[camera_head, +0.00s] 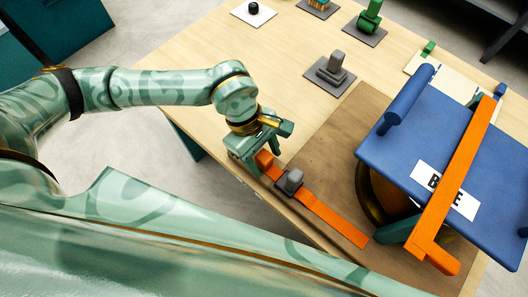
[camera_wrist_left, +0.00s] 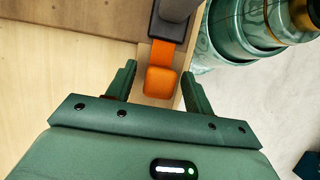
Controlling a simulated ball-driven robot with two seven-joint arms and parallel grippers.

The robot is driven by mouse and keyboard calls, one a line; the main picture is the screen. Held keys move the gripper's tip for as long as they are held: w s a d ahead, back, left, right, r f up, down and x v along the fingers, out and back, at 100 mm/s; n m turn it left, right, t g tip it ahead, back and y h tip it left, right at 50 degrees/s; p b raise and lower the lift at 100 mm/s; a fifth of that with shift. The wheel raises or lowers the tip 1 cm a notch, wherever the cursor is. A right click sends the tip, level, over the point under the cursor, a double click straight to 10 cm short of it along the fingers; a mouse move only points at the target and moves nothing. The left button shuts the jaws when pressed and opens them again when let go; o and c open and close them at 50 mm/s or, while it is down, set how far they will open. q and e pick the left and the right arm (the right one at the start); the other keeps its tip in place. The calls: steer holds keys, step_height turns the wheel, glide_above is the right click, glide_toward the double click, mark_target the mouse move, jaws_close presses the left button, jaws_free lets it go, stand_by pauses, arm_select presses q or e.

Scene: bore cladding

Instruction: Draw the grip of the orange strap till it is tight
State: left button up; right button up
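A flat orange strap (camera_head: 332,217) lies along the front edge of the table and runs through a dark grey buckle (camera_head: 289,181). Its blocky orange grip (camera_head: 265,159) is at the strap's left end, and the left wrist view shows it clearly (camera_wrist_left: 161,82). My left gripper (camera_wrist_left: 160,72) is open, with one finger on each side of the grip and a visible gap on both sides. In the head view the left gripper (camera_head: 262,148) partly covers the grip.
A blue panel (camera_head: 400,150) with a white label stands at the right, crossed by another orange strap (camera_head: 460,183). A brown mat (camera_head: 335,150) lies beneath. A grey fixture (camera_head: 330,70) and a green one (camera_head: 369,20) stand farther back. The wooden tabletop (camera_head: 220,50) is clear at the left.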

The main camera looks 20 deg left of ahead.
arm_select(q)
steer(key=c, duration=0.9)
steer(key=shift+w+a, duration=0.35)
steer(key=shift+a, duration=0.55)
steer(key=shift+w+a, duration=0.3)
steer(key=shift+a, duration=0.55)
steer(key=shift+w+a, duration=0.35)
steer(key=shift+a, duration=0.55)
steer(key=o, duration=1.1)
steer(key=shift+r, duration=0.1)
steer(key=p+v, duration=0.3)
steer(key=v, duration=1.3)
steer(key=shift+a, duration=0.1)
